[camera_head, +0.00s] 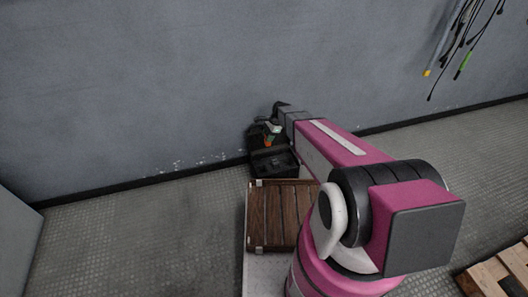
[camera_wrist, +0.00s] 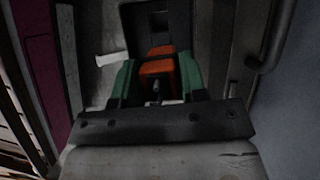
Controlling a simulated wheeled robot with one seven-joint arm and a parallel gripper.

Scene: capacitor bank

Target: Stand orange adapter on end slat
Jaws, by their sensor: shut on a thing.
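The orange adapter (camera_wrist: 157,72) is between the green fingers of my gripper (camera_wrist: 157,88) in the wrist view. My gripper is shut on it. In the head view the adapter shows as a small orange spot (camera_head: 268,140) beside my gripper (camera_head: 272,131), above a dark open case by the wall. The slatted wooden top (camera_head: 281,215) is in front of that case, with several brown slats running away from me. My gripper is beyond its far edge. Whether the adapter touches anything below it cannot be told.
The dark case (camera_head: 262,165) stands against the grey wall. A small white piece (camera_wrist: 110,58) lies left of my gripper in the wrist view. Cables (camera_head: 470,35) hang on the wall at upper right. A wooden pallet (camera_head: 503,272) lies at lower right. The floor at left is clear.

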